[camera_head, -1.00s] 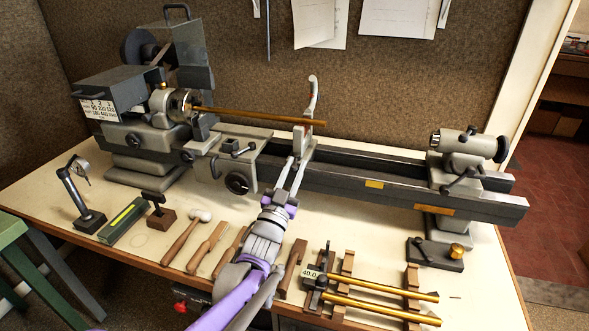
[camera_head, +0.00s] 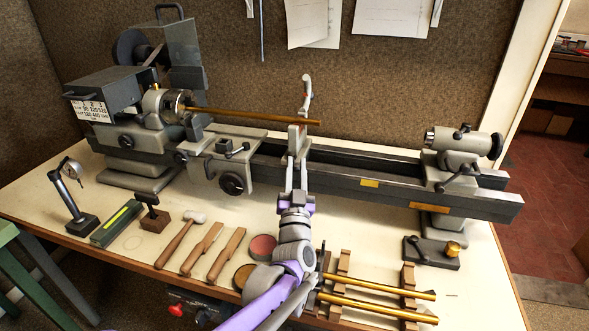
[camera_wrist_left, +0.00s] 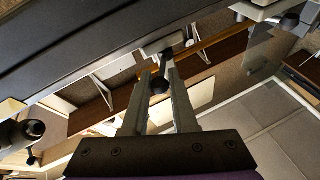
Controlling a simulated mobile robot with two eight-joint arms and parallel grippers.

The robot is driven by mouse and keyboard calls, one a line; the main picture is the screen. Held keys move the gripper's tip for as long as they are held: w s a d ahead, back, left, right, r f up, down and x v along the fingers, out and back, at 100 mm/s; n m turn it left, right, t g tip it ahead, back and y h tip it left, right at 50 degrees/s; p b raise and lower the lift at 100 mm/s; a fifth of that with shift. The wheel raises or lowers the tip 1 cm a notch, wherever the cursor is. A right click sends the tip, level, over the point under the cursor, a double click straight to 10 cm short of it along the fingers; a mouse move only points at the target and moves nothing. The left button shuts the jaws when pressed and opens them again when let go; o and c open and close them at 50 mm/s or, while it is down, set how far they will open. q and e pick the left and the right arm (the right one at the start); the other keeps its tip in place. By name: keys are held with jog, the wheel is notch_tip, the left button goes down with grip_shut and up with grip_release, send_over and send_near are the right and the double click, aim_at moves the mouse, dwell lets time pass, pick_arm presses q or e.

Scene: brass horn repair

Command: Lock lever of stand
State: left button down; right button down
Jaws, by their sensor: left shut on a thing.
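The grey stand (camera_head: 299,131) stands upright on the lathe bed, its curved upper arm (camera_head: 306,92) raised and a brass tube (camera_head: 255,116) passing at it. My left gripper (camera_head: 296,165) reaches up to the front of the stand's base from below. In the left wrist view the stand's lever shows as a thin rod with a dark ball knob (camera_wrist_left: 160,86). The fingers of the left gripper (camera_wrist_left: 160,78) stand on either side of the knob and are shut on it. In the head view the fingers hide the lever. My right gripper is in neither view.
The lathe bed (camera_head: 400,190) runs behind the gripper, with the carriage (camera_head: 232,165) to the left and the tailstock (camera_head: 462,150) to the right. Mallet (camera_head: 180,232), wooden tools and brass tubes (camera_head: 380,305) lie on the bench in front.

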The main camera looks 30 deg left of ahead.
aim_at(296, 164)
pick_arm(q)
jog(key=c, duration=0.7)
grip_release()
notch_tip(296, 164, up, 10)
jog(key=shift+f+p, duration=0.1)
jog(key=shift+p, duration=1.05)
